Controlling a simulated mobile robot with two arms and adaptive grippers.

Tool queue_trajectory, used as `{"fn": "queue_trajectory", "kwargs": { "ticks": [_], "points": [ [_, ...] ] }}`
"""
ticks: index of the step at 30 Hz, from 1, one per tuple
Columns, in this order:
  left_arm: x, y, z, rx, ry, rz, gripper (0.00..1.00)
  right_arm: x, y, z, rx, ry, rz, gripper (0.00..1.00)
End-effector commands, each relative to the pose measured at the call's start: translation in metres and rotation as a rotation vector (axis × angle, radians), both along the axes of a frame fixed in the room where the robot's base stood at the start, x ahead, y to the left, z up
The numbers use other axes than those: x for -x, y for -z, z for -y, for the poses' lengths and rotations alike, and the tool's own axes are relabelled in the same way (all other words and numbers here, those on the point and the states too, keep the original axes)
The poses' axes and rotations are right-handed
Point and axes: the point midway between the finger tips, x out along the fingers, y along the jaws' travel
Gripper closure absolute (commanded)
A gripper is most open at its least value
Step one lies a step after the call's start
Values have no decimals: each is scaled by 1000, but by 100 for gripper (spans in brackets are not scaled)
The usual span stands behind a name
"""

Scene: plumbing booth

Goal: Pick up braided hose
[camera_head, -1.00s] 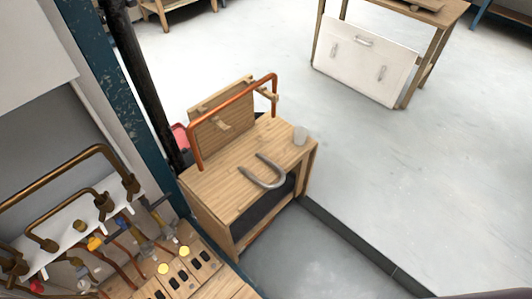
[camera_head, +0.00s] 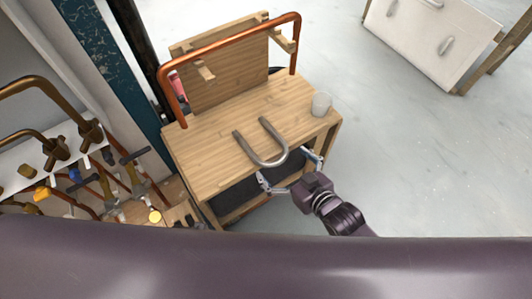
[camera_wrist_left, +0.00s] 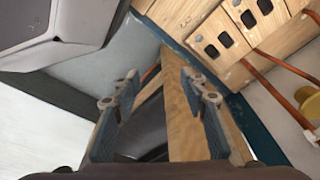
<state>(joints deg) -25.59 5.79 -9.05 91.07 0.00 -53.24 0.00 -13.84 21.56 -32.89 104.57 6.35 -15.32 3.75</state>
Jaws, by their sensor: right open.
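The braided hose (camera_head: 268,162) is a grey U-shaped tube. It lies on the wooden bench (camera_head: 205,150), its bend near the front edge and its two ends pointing to the back. My right gripper (camera_head: 288,166) is open and empty, at the front of the bench just beside the hose's bend. Its fingers point at the bench and look apart from the hose. My left gripper (camera_wrist_left: 160,85) shows only in the left wrist view. It is open, with nothing between its fingers, over wooden parts; the hose is not seen there.
A white cup (camera_head: 321,104) stands on the bench's right side. A copper pipe frame (camera_head: 230,38) rises at its back with an upright board (camera_head: 232,70). Brass valves and pipes (camera_head: 60,150) fill the wall at left. Open floor (camera_head: 430,160) lies to the right.

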Motion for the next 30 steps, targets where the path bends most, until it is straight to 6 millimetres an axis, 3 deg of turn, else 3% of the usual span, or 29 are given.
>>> {"fn": "queue_trajectory", "kwargs": {
  "ticks": [5,21,30],
  "points": [
    [-7,-9,1,1,-1,9,60,-8,-8,-14,-21,-18,26,0],
    [-26,-63,3,4,-7,40,60,-55,15,-45,-19,-17,25,0],
    [-27,-72,3,3,-7,42,60,-59,17,-48,-18,-18,23,0]
  ]
}}
